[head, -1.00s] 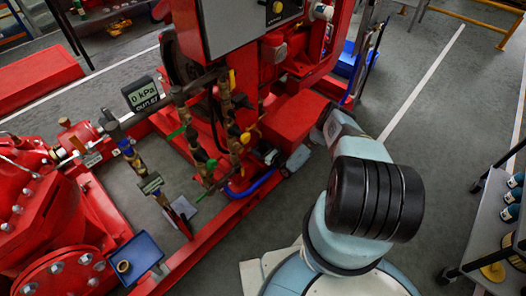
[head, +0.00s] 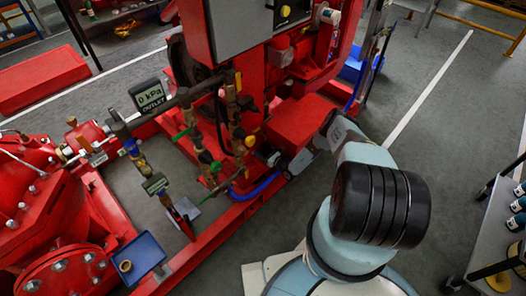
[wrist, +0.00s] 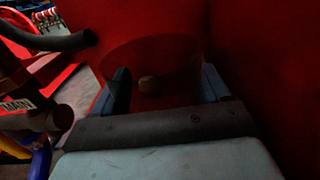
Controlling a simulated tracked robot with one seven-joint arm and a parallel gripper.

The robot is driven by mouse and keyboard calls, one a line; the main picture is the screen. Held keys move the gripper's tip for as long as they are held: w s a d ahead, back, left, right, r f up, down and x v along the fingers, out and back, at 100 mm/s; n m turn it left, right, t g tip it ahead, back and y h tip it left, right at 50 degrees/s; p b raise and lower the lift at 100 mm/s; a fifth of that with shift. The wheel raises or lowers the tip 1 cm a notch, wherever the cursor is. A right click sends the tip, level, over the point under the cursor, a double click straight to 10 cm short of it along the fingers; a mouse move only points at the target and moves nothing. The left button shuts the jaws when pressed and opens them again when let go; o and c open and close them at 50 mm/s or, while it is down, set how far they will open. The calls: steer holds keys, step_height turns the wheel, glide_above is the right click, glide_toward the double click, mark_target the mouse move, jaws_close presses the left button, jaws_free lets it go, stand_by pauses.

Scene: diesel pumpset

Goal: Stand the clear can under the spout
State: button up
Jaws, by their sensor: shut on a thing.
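In the wrist view my gripper (wrist: 166,88) is shut on the clear can (wrist: 150,62), with one finger on each side. The can is see-through and dark-tinted, and its round rim shows against red metal. A small pale round spot shows through it. A dark pipe end (wrist: 50,40), possibly the spout, is left of the can and apart from it in the picture. In the head view my gripper (head: 274,158) is small and partly hidden beside the red box, and the can cannot be made out there.
Red metal walls close in behind and right of the can. A valve body with a "MAIN" label (wrist: 18,105) is at left. In the head view, brass valves and pipes (head: 235,110), an outlet gauge reading 0 kPa (head: 150,96) and a blue tray (head: 140,258) stand left.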

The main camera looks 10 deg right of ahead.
steer(key=shift+f, duration=0.2)
steer(key=o, duration=1.2)
steer(key=shift+d, duration=0.1)
steer(key=shift+c, duration=0.2)
steer(key=v, duration=1.3)
steer(key=shift+s+d, duration=0.3)
